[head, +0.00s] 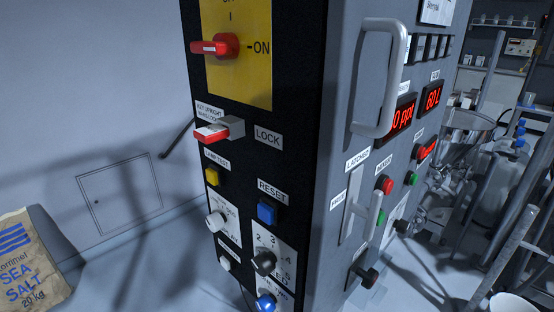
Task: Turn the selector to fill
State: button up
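A tall cabinet's black control panel (293,160) fills the middle of the head view. Low on it are a white knob (216,222) on a white label plate, a black knob (264,262) on a plate with numerals, and a blue-lit round control (265,302) at the bottom edge. A small white knob (225,264) sits lower left. The cabinet's grey side carries a black knob (367,277) and another dark knob (402,226). I cannot read the word fill anywhere, so I cannot tell which knob is the selector. My gripper is not in view.
A red switch (222,47) points left on a yellow plate, above a red-handled LOCK key (214,133). Yellow (212,176) and blue (267,212) buttons sit below. A large grey handle (397,80) juts from the side. A salt sack (28,262) stands left; cluttered equipment is right.

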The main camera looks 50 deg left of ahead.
aim_at(402, 226)
jog(key=u, duration=1.25)
jog(key=k, duration=0.5)
jog(key=z, duration=0.55)
jog(key=i, duration=0.65)
jog(key=u, duration=0.5)
